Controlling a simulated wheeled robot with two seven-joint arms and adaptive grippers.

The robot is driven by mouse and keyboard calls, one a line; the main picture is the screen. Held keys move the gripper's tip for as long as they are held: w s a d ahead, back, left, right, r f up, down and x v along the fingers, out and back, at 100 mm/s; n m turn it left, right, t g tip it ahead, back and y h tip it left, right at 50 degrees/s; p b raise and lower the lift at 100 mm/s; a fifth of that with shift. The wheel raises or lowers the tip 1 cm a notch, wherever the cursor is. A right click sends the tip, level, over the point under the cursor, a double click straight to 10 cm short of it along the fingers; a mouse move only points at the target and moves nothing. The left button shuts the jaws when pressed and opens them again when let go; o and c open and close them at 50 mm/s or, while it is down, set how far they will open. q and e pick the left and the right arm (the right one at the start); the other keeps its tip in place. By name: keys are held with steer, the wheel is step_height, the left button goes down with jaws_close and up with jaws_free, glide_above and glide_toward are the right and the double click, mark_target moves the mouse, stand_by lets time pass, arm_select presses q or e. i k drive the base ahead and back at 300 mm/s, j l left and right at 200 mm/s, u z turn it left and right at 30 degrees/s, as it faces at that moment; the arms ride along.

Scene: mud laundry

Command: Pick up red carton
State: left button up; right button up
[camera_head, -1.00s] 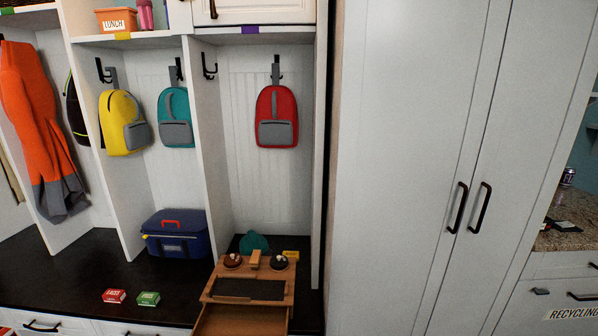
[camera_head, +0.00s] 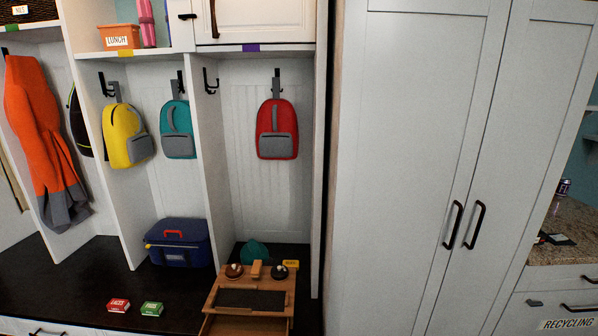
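A small red carton (camera_head: 118,305) with white lettering lies on the dark bench top (camera_head: 70,275) at the lower left. A small green carton (camera_head: 152,309) lies just to its right, with a narrow gap between them. Neither of my grippers is in the head view.
A blue lunch cooler (camera_head: 178,243) stands behind the cartons. A wooden organizer (camera_head: 249,299) with an open drawer is to their right, at the bench front. Backpacks and an orange coat (camera_head: 40,140) hang above. A tall white cabinet (camera_head: 405,150) fills the right side.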

mark_target(117, 305)
steer(key=u, duration=1.45)
